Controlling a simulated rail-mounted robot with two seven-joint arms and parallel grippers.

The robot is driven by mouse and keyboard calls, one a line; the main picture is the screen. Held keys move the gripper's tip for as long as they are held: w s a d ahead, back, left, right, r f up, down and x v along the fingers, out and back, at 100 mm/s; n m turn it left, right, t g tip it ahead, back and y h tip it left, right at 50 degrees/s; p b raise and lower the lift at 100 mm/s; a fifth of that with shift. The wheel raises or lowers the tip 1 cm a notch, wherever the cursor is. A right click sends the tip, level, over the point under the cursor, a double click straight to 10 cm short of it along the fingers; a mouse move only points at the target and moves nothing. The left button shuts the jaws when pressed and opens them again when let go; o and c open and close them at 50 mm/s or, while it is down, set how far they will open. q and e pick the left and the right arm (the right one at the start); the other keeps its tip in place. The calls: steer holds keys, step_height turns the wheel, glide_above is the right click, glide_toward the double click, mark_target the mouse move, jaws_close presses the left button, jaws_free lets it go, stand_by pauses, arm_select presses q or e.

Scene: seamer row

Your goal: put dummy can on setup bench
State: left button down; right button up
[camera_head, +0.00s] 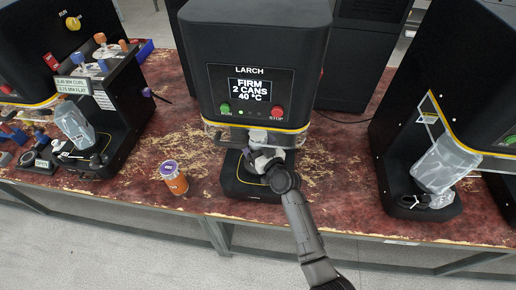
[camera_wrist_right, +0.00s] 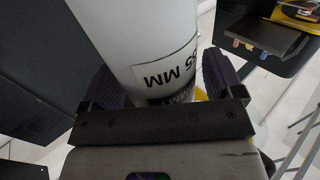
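The white can (camera_wrist_right: 140,45) with a black-and-white label ending in "MM", upside down in the right wrist view, fits the dummy can. My right gripper (camera_wrist_right: 160,88) has its dark fingers on both sides of it, shut on it. In the head view my right gripper (camera_head: 266,164) reaches into the LARCH machine (camera_head: 255,50), below its head and above its black base. The can (camera_head: 258,137) shows there only in part, behind the gripper. My left gripper is in neither view. I cannot tell which surface is the setup bench.
An orange can with a purple lid (camera_head: 175,180) stands on the worn red bench (camera_head: 335,185), left of the machine's base. Similar machines stand at left (camera_head: 50,45) and right (camera_head: 475,75). Small tools (camera_head: 20,130) lie at the far left. Bench between machines is mostly clear.

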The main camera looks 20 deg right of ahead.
steer(key=c, duration=1.1)
steer(key=shift+o, duration=0.2)
